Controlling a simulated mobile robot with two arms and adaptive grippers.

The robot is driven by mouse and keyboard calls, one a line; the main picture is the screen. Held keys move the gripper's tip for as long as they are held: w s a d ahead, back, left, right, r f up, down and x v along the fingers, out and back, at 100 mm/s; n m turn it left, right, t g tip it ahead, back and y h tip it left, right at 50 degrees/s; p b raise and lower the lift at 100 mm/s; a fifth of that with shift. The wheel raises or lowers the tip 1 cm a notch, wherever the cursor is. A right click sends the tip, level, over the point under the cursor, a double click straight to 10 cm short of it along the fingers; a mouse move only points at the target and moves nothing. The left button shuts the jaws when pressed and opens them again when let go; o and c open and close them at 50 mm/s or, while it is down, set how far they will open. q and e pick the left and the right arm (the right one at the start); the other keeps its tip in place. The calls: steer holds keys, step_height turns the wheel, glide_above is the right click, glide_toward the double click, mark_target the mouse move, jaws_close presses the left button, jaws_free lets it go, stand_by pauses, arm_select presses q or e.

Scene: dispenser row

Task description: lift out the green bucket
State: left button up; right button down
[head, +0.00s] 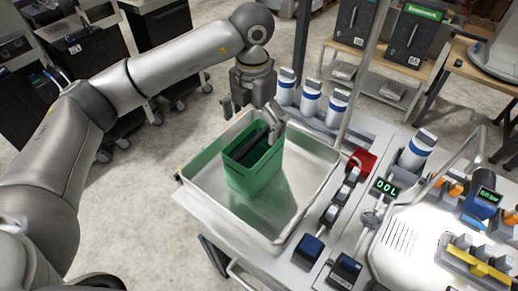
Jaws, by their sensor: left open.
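The green bucket (252,174) stands upright in a shallow metal basin (313,177) on the cart. It is a tall box shape with an open top, and something dark shows across its opening, perhaps its handle or inside. My left gripper (250,117) is just above and behind the bucket's rim, pointing down, with its fingers apart. One finger hangs left of the rim and the other is by its right corner. I cannot tell whether a finger touches the bucket. My right gripper is not in view.
Several white and blue bottles (311,99) stand along the back of the cart. The basin floor in front of the bucket is clear.

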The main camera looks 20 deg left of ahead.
mark_target(253, 140)
arm_select(q)
steer(key=f, duration=0.2)
steer(key=s+f+p, duration=0.1)
steer(key=f, duration=0.1)
steer(key=shift+s, duration=0.1)
steer(key=shift+f+p, duration=0.2)
steer(key=shift+p, duration=0.1)
steer(key=f+p, duration=0.1)
steer(key=f, duration=0.1)
steer(key=f+p, duration=0.1)
steer(key=f, duration=0.1)
steer(key=shift+w+d+f, duration=0.1)
steer(key=shift+w+f, duration=0.1)
steer(key=shift+f, duration=0.3)
steer(key=c, duration=1.8)
steer(key=shift+w+r, duration=0.2)
steer(key=shift+c, duration=1.1)
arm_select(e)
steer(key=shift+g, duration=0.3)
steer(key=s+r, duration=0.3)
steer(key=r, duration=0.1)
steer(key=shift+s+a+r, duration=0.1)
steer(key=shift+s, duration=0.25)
